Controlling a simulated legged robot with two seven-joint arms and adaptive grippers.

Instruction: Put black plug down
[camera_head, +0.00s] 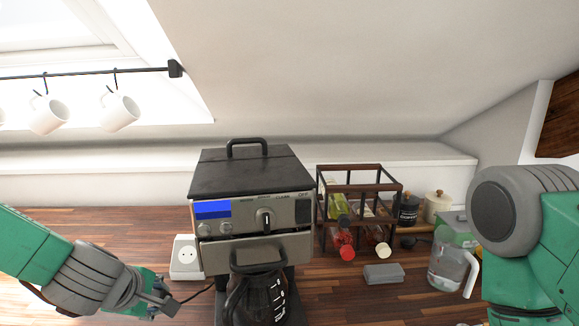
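My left gripper (165,301) is low at the left, just above the wooden counter and in front of the white socket. Its dark fingers are closed around the end of a black cable (198,292), where the black plug sits. The plug is mostly hidden and hard to tell from the dark fingertips. The cable runs right to the coffee machine (252,174). The white socket box (186,256) stands left of the machine, and nothing is plugged into its visible face. My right arm comes in at the right; its gripper is out of view.
A glass coffee pot (262,298) sits under the machine. To the right are a rack (352,168) with bottles, a grey box (383,274), a clear jug (450,270) and jars. Mugs (119,111) hang from a rail. The counter (110,222) behind my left gripper is clear.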

